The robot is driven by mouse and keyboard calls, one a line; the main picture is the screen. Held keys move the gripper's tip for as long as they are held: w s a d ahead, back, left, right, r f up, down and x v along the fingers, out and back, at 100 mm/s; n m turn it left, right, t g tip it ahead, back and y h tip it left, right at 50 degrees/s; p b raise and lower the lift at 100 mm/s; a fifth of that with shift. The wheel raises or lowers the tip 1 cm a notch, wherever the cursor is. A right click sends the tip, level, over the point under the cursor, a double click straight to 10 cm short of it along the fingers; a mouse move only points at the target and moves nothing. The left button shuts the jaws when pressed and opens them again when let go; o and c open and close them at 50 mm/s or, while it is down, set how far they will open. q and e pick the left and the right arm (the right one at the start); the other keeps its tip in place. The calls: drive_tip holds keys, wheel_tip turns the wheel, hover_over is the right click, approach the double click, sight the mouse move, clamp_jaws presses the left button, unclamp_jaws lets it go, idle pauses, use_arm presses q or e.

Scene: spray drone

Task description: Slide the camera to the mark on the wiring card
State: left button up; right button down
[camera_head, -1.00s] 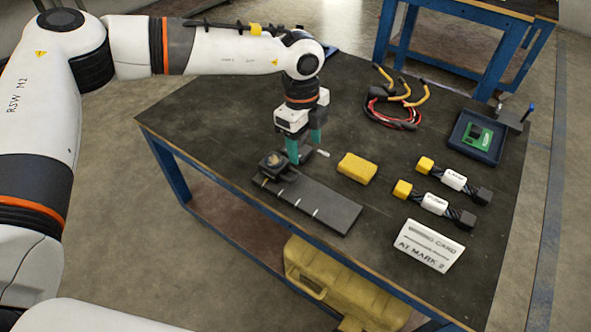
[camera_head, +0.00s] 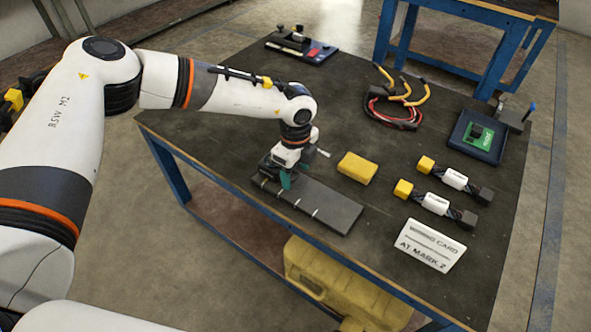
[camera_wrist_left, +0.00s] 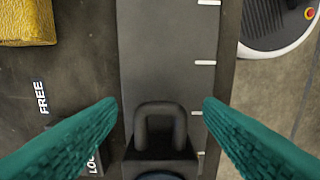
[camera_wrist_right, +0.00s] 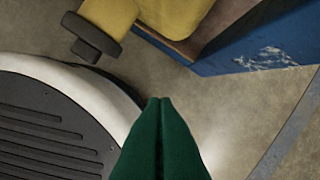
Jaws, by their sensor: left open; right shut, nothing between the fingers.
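The wiring card (camera_head: 430,246) stands at the front right of the table and reads "AT MARK 2". The dark rail (camera_head: 325,208) lies along the near left edge, with white tick marks across one side. The camera, a dark block with an upright loop (camera_wrist_left: 158,158), sits at the rail's left end. In the head view my left gripper (camera_head: 281,180) largely hides it. In the left wrist view my left gripper (camera_wrist_left: 160,104) is open, its teal fingers on either side of the loop and apart from it. My right gripper (camera_wrist_right: 160,100) is shut and empty, away from the table.
A yellow block (camera_head: 357,168) lies behind the rail. Two labelled connectors (camera_head: 437,204), a cable bundle (camera_head: 392,115) and a tray (camera_head: 463,143) with a green board are farther right. "FREE" (camera_wrist_left: 41,97) and a partly hidden label lie beside the rail.

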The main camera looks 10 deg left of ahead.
use_arm(q)
drive_tip(key=shift+c, duration=0.3)
clamp_jaws()
drive_tip(key=d, duration=0.1)
drive_tip(key=s+d, duration=0.1)
drive_tip(key=d, duration=0.2)
drive_tip(key=shift+s+d, duration=0.2)
drive_tip(key=shift+s, duration=0.2)
drive_tip(key=shift+d, duration=0.15)
drive_tip(key=shift+o, duration=0.3)
unclamp_jaws()
use_arm(e)
drive_tip(key=shift+w+r, duration=0.2)
drive_tip(key=shift+r, duration=0.05)
use_arm(q)
wheel_tip(320, 180, up, 12)
use_arm(e)
drive_tip(key=shift+s+f, duration=0.4)
drive_tip(key=shift+f, duration=0.4)
